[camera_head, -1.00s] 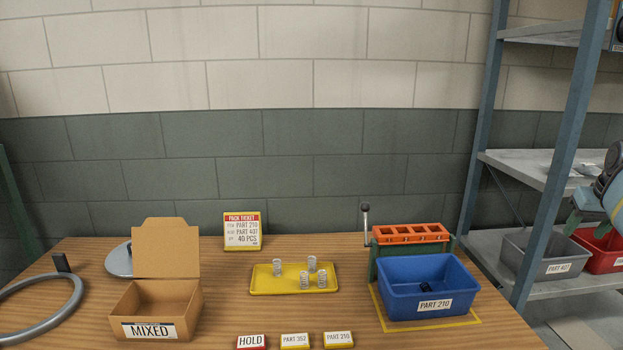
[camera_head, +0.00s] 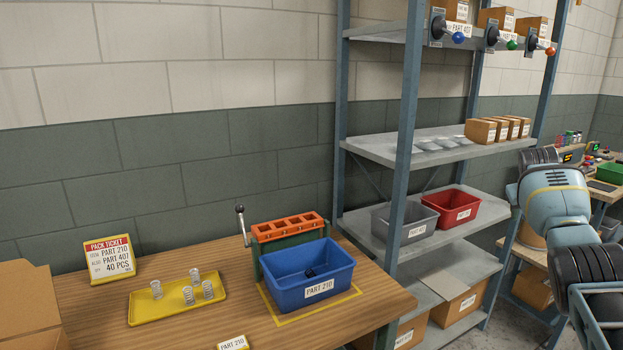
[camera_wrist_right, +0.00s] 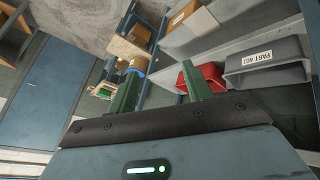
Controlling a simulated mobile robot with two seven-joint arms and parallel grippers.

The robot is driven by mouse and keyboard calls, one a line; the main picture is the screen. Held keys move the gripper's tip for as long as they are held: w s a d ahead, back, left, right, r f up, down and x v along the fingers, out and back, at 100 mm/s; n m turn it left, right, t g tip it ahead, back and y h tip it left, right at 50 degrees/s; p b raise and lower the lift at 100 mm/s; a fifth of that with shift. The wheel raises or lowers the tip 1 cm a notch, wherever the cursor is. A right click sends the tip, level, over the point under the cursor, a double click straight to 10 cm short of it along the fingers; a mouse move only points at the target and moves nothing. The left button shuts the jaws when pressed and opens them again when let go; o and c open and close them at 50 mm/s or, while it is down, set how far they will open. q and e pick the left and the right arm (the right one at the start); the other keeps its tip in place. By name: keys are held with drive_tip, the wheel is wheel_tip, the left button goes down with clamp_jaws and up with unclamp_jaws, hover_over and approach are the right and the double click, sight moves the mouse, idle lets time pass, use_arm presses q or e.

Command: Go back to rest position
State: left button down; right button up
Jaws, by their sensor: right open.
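My right arm comes in at the right of the head view, folded beside the shelf rack; its fingers are out of that frame. In the right wrist view my right gripper (camera_wrist_right: 160,92) has its two green fingers spread apart with nothing between them. Past the fingertips are a red bin (camera_wrist_right: 207,82) and a grey bin (camera_wrist_right: 268,65) labelled PART 407. Both bins also stand on a rack shelf in the head view, the red one (camera_head: 451,207) right of the grey one (camera_head: 405,222). My left gripper is in neither current view.
The workbench (camera_head: 180,325) holds a blue bin (camera_head: 307,277) labelled PART 210, an orange-topped fixture with a lever (camera_head: 288,228), a yellow tray (camera_head: 150,314) with several springs, and a pack ticket (camera_head: 109,259). The metal rack (camera_head: 409,130) stands right of it. Floor (camera_head: 519,322) shows beyond the rack.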

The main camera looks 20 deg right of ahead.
drive_tip(key=w+a+f+n+t+h, duration=0.2)
drive_tip(key=a+f+n, duration=0.2)
drive_tip(key=f, duration=0.4)
drive_tip(key=w+a+f+n+t+h, duration=0.2)
drive_tip(key=a+f+n, duration=0.2)
drive_tip(key=f, duration=0.4)
drive_tip(key=s+a+f+n+t+y, duration=0.1)
drive_tip(key=s+a+f+n+y, duration=0.15)
drive_tip(key=a+f, duration=0.45)
drive_tip(key=s+a+f+n+t+y, duration=0.1)
drive_tip(key=s+a+f+n+y, duration=0.1)
drive_tip(key=s+a+f+n, duration=0.4)
drive_tip(key=s+a+f+n+y, duration=0.1)
drive_tip(key=s+a+f+y, duration=0.35)
drive_tip(key=s+a, duration=0.5)
drive_tip(key=s+a+f+n+y, duration=0.1)
drive_tip(key=s+a+f+y, duration=0.35)
drive_tip(key=a, duration=0.85)
drive_tip(key=s+a+f+m, duration=0.1)
drive_tip(key=a+m, duration=0.3)
drive_tip(key=a, duration=0.5)
drive_tip(key=s+a+f+m, duration=0.2)
drive_tip(key=s+a+m, duration=0.2)
drive_tip(key=a, duration=0.6)
drive_tip(key=shift+a+f+m+t+h, duration=0.3)
drive_tip(key=shift+m+t+h, duration=0.15)
drive_tip(key=shift+m, duration=0.3)
